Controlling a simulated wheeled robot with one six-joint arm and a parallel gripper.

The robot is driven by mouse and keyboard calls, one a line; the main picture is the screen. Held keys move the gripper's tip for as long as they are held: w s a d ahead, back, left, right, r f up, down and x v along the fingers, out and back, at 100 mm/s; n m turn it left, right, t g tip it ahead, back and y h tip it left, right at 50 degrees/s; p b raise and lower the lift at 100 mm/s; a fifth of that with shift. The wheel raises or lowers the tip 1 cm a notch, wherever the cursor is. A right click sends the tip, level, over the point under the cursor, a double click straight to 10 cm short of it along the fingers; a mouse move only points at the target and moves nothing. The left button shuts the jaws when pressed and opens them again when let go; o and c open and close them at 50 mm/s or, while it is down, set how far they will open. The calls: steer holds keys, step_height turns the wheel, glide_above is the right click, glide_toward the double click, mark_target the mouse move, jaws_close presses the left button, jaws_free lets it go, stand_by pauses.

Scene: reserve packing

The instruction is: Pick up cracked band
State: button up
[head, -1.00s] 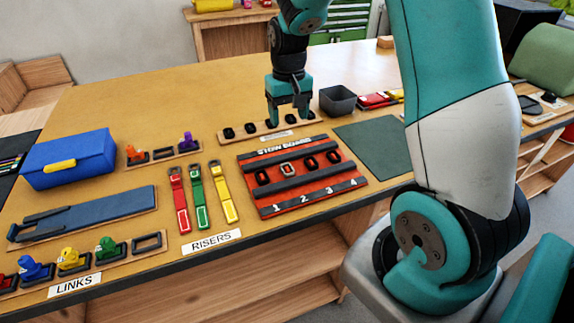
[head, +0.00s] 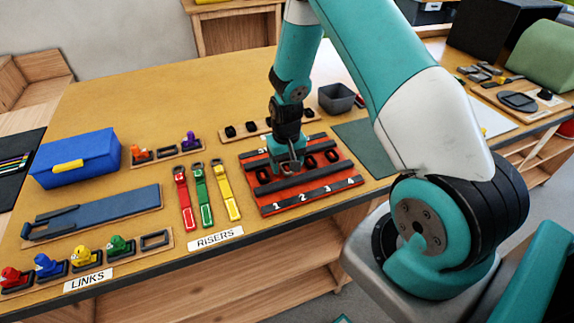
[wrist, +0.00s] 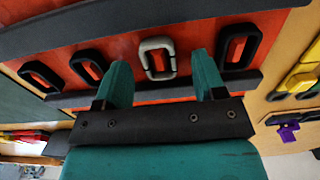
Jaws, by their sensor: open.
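A light grey band (wrist: 158,58), unlike its black neighbours, stands upright in the red stow board (head: 290,200), in the slot above number 2. It is the likely cracked band, though no crack can be made out. My gripper (head: 289,166) is over the board, jaws open. In the wrist view my gripper (wrist: 162,70) has one finger on each side of the grey band, with gaps, and is not closed on it. In the head view my gripper mostly hides the band. Black bands stand on either side, such as one (wrist: 238,46) close by the right finger.
Red, green and yellow risers (head: 200,196) lie left of the board. A wooden rack (head: 240,129) with black pieces and a dark bin (head: 336,98) stand behind it. A dark green mat (head: 366,146) lies at its right. A blue box (head: 76,158) sits far left.

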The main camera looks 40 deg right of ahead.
steer(key=shift+f, duration=0.2)
steer(key=c, duration=1)
steer(key=shift+r, duration=0.1)
